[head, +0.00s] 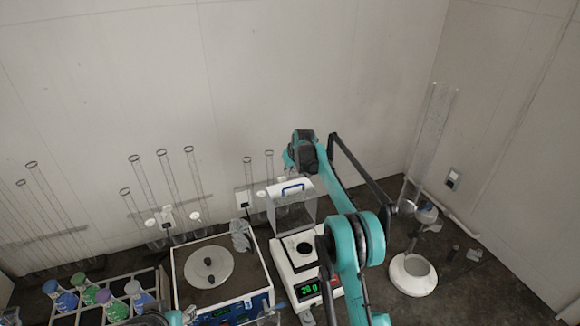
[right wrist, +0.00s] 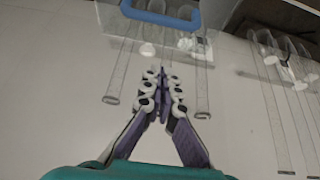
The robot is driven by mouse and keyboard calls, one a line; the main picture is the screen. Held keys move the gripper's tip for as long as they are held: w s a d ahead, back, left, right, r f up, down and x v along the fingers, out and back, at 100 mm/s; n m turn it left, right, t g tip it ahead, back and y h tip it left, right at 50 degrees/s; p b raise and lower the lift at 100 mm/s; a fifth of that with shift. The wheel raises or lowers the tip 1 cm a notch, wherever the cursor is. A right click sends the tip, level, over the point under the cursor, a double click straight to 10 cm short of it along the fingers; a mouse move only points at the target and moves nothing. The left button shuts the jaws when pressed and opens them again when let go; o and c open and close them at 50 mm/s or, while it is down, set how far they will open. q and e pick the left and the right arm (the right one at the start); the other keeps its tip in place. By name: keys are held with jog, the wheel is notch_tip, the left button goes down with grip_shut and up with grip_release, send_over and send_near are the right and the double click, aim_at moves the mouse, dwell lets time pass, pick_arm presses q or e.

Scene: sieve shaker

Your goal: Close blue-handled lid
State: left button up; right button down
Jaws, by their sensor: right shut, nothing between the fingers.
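The blue-handled lid (head: 292,212) is a clear panel standing raised and tilted on the white balance (head: 281,262). Its blue handle (head: 292,188) is along its upper edge. In the right wrist view the handle (right wrist: 160,16) shows at the top, beyond the fingertips and apart from them. My right gripper (right wrist: 164,78) is shut and empty, with its purple-grey fingers together. In the head view it is close above and behind the lid, mostly hidden by my own wrist.
A sieve shaker (head: 211,266) with a round disc stands left of the balance. A rack (head: 65,318) of flasks is at the far left. Tall glass cylinders (head: 175,195) stand along the wall.

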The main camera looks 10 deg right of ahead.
aim_at(290, 192)
jog(key=x, duration=0.4)
jog(key=shift+w, duration=0.1)
jog(key=shift+w+f, duration=0.1)
jog(key=shift+f, duration=0.25)
jog(key=shift+s+d+f+p, duration=0.1)
jog(key=shift+s+f+p, duration=0.15)
jog(key=shift+s, duration=0.4)
jog(key=shift+s+d+f, duration=0.1)
jog(key=shift+s, duration=0.5)
jog(key=shift+s+d+f, duration=0.1)
jog(key=shift+s+d, duration=0.05)
jog(key=shift+s, duration=0.5)
jog(key=shift+s, duration=0.1)
